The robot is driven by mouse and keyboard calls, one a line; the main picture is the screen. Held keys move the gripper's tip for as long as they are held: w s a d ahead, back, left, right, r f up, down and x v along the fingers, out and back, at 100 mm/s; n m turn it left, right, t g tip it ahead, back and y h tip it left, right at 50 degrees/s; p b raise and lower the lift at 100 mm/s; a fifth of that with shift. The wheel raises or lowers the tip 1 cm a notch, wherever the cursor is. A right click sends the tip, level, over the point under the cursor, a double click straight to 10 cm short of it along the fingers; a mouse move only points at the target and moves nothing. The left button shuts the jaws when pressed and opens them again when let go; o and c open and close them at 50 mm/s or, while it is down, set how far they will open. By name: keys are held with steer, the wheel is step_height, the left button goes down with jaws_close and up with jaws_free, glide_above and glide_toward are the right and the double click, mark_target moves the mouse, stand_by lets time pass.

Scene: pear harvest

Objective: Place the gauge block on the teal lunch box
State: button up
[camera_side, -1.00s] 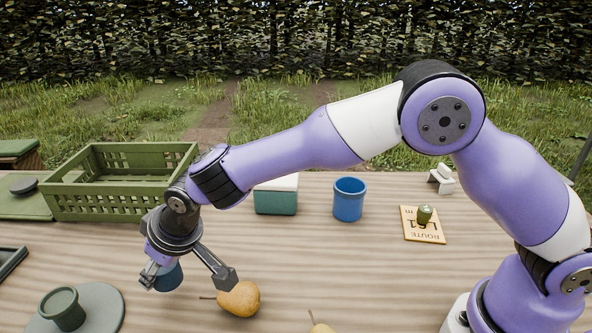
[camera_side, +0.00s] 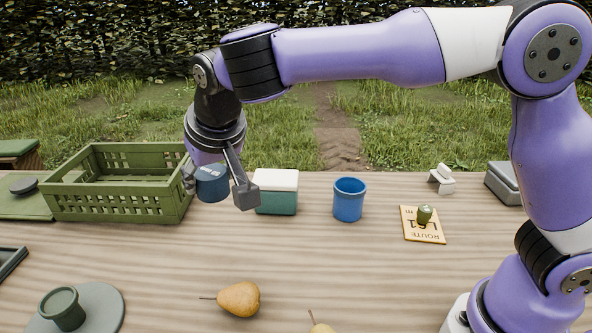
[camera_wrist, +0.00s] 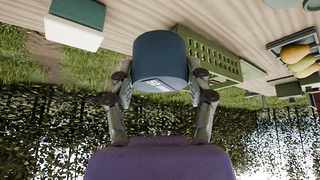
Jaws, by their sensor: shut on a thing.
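The teal lunch box (camera_side: 276,203) with a white lid stands toward the back of the table; it also shows at the upper left in the wrist view (camera_wrist: 78,22). My gripper (camera_side: 217,187) is shut on a dark blue cylinder (camera_side: 211,184), held raised to the left of the lunch box in the side view. The cylinder fills the middle of the wrist view (camera_wrist: 160,58), with a pale mark on its end face. Nothing looks plainly like a gauge block; I cannot tell whether the cylinder is it. One finger comes in front of the lunch box's left edge.
A green slatted crate (camera_side: 115,207) stands at the left, close to my gripper. A blue cup (camera_side: 349,203) stands right of the lunch box. A pear (camera_side: 240,299) and a green cup (camera_side: 62,309) are near the front. The middle of the table is clear.

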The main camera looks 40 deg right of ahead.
steer(key=w+d+r+m+h, duration=0.1)
steer(key=w+d+r+m, duration=0.15)
steer(key=d, duration=0.65)
glide_above(273, 172)
steer(key=s+a, duration=0.1)
steer(key=s, duration=0.1)
steer(key=shift+m+g, duration=0.35)
steer(key=shift+g, duration=0.05)
step_height(273, 172, down, 6)
steer(key=shift+a+f, duration=0.1)
steer(key=shift+f, duration=0.2)
steer(key=shift+w+d+f, duration=0.1)
steer(key=shift+f, duration=0.95)
steer(key=shift+d+f, duration=0.1)
steer(key=shift+f, duration=0.9)
steer(key=shift+f, duration=0.1)
steer(key=o, duration=1.2)
